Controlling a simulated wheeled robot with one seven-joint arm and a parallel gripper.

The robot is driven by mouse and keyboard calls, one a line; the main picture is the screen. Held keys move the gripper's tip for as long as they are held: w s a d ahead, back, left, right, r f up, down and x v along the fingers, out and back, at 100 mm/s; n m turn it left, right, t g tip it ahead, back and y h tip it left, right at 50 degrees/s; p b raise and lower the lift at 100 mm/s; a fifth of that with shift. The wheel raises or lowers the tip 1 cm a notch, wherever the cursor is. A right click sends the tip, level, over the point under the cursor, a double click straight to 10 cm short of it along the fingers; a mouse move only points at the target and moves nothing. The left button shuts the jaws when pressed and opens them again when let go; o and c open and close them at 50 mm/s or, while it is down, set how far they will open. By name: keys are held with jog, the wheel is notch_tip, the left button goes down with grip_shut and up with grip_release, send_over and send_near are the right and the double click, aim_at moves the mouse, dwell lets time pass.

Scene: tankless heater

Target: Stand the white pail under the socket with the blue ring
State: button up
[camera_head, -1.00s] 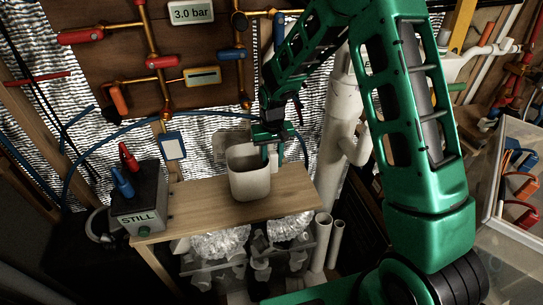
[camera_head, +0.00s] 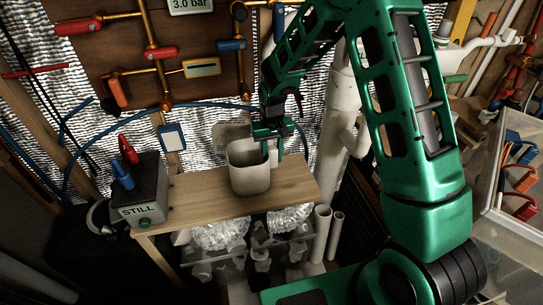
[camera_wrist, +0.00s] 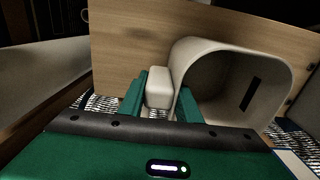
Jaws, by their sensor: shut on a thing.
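The white pail (camera_head: 250,175) is upright over the wooden bench, toward its back right; I cannot tell whether its base touches the wood. Its open mouth faces up. My gripper (camera_head: 272,148) is at the pail's right rear side. In the wrist view, the fingers (camera_wrist: 160,98) are shut on a pale block-like grip beside the wall of the pail (camera_wrist: 225,65). The pail is empty apart from a dark slot-like mark on its inside. The socket with the blue ring cannot be made out clearly; my arm covers part of the wall pipes.
The bench (camera_head: 200,202) has free wood left of the pail. A STILL box (camera_head: 140,190) with red and blue tops stands at its left. A thick white pipe (camera_head: 340,125) rises right of the bench. Copper pipes with valves (camera_head: 152,50) run along the back wall.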

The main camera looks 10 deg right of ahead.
jog(key=shift+f, duration=0.3)
jog(key=o, duration=1.3)
notch_tip(320, 180, up, 11)
jog(key=shift+f, duration=0.15)
